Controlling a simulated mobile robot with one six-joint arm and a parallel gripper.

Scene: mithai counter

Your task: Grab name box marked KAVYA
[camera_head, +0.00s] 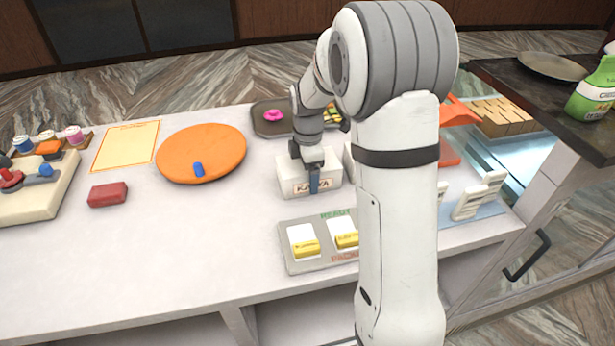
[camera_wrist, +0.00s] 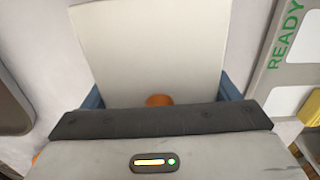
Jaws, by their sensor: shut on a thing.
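The white box marked KAVYA (camera_head: 290,188) is on the white counter in the middle of the head view, its label facing the front. My gripper (camera_head: 314,182) is over the box, with one blue finger down its front face beside the label. In the wrist view the white box top (camera_wrist: 150,45) fills the space between the blue fingers of my gripper (camera_wrist: 160,92), one on each side. My gripper is shut on the box. A small orange round thing (camera_wrist: 158,100) shows at the box's near edge. Whether the box touches the counter is unclear.
A grey tray (camera_head: 300,267) marked READY, with white and yellow pieces, lies in front of the box. A dark tray (camera_head: 268,128) is behind it. An orange round board (camera_head: 175,165) and a red block (camera_head: 108,194) lie left. My arm hides part of the right side.

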